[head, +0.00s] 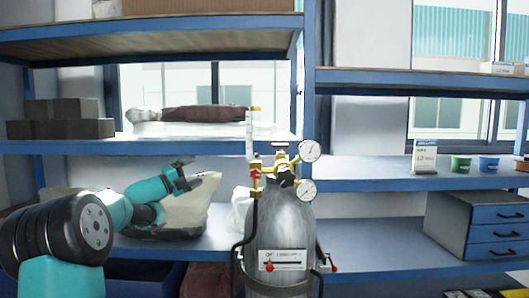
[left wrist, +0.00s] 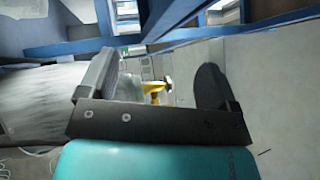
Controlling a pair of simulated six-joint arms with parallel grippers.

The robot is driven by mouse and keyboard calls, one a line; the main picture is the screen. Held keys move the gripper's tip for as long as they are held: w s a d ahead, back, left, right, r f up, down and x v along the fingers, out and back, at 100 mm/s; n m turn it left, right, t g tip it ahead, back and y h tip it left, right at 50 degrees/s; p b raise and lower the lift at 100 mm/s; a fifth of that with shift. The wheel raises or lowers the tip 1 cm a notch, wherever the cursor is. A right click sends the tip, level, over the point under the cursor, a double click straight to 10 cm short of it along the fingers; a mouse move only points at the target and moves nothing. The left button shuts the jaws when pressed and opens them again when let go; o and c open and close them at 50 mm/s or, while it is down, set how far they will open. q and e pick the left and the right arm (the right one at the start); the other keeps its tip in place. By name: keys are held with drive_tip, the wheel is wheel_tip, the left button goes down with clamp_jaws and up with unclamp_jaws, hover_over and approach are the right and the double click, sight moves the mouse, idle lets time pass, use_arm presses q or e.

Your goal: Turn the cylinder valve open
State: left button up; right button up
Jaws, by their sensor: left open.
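A grey gas cylinder (head: 280,232) stands upright at the centre of the head view, with a label on its front. Brass valve and regulator fittings (head: 272,169) sit on its top, with two round white gauges, an upper one (head: 310,151) and a lower one (head: 307,190). I cannot clearly tell the valve's knob from the fittings. My left gripper (head: 198,173) is open and empty, left of the fittings and apart from them. In the left wrist view, brass parts (left wrist: 156,87) show beyond the gap between the open fingers (left wrist: 153,84). My right gripper is not in view.
A clear upright tube (head: 250,135) stands left of the fittings. Black hoses and red-tipped parts (head: 333,268) flank the cylinder. Blue-framed shelves (head: 370,183) behind hold grey boxes (head: 60,118), wrapped bundles, small cups (head: 461,165) and a drawer unit (head: 478,225).

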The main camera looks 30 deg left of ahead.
sight(281, 144)
use_arm(q)
drive_tip(key=d+r+n+g+h, duration=0.3)
drive_tip(key=d+n, duration=0.3)
drive_tip(key=d, duration=0.2)
drive_tip(key=s+d+r+n+g+h, duration=0.1)
drive_tip(key=d+r+n+g+h, duration=0.3)
drive_tip(key=d+r+n, duration=0.2)
drive_tip(key=shift+s+d+r+n+g, duration=0.25)
drive_tip(key=shift+d+n+g, duration=0.15)
drive_tip(key=shift+d+n, duration=0.4)
drive_tip(key=shift+d, duration=0.15)
drive_tip(key=x, duration=1.7)
drive_tip(key=shift+w+d, duration=0.1)
drive_tip(key=shift+d, duration=0.1)
drive_tip(key=c, duration=0.9)
